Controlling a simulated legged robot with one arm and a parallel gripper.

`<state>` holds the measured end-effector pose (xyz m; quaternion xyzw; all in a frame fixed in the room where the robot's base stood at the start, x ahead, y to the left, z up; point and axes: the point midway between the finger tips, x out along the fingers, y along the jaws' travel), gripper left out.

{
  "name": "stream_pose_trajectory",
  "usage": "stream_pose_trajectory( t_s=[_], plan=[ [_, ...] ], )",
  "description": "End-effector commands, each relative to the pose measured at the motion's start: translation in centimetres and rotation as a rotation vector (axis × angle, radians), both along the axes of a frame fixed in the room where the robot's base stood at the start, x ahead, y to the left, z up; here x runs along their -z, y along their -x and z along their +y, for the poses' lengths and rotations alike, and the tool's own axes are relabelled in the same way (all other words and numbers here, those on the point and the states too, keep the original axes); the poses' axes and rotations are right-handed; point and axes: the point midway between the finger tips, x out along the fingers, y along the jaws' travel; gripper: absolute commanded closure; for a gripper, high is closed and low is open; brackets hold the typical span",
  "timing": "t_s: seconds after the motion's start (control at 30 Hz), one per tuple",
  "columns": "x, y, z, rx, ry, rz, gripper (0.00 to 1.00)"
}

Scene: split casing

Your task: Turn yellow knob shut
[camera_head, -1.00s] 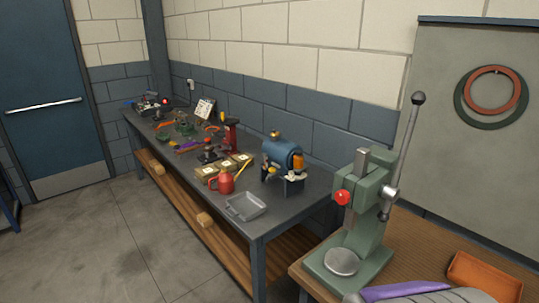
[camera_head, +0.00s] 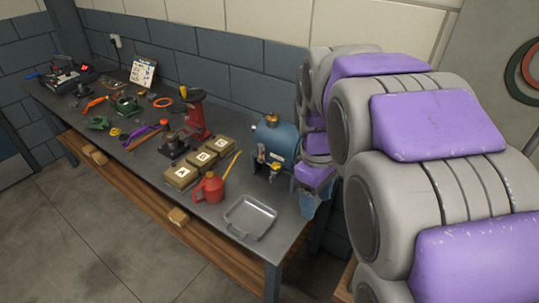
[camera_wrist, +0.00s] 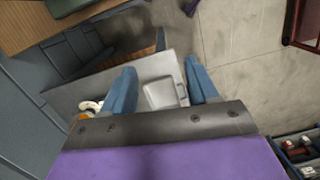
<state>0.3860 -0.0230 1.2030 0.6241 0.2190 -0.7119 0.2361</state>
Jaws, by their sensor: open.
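A blue rounded casing (camera_head: 275,142) stands near the right end of the dark workbench. A small brass-yellow knob (camera_head: 272,119) sits on top of it. My gripper (camera_head: 317,205) is just right of the casing in the head view, beyond the bench's end, pointing down and empty. In the wrist view its two blue fingers (camera_wrist: 160,66) are spread wide apart, with the grey tray (camera_wrist: 160,94) showing below between them. White and orange parts (camera_wrist: 88,108) show left of the fingers there. The knob cannot be made out in the wrist view.
The grey tray (camera_head: 248,217), a red can (camera_head: 210,188) and several lettered boxes (camera_head: 201,160) are near the casing. A red stand (camera_head: 195,115) is farther left. The block wall (camera_head: 235,55) is close behind the bench. Open floor (camera_head: 60,225) lies in front.

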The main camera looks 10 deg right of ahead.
Motion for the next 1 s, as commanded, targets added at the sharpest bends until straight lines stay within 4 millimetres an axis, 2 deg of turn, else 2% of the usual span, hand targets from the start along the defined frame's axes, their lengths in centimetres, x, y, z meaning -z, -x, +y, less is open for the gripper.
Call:
stream_pose_trajectory(
  t_s=[0.03, 0.1, 0.47, 0.6, 0.83, 1.0],
  plan=[
    [-0.7, -1.8, -0.4, -0.048, -0.002, 0.002, 0.41],
    [-1.5, -4.1, -0.5, -0.129, -0.002, -0.002, 0.41],
    [-3.5, -14.6, 1.6, -0.561, -0.002, 0.019, 0.41],
    [-3.6, -18.3, 1.3, -0.734, -0.016, 0.025, 0.41],
    [-3.1, -23.6, 0.5, -1.022, -0.053, 0.031, 0.41],
    [-2.6, -26.9, 1.2, -1.243, -0.072, 0.028, 0.41]
  ],
)
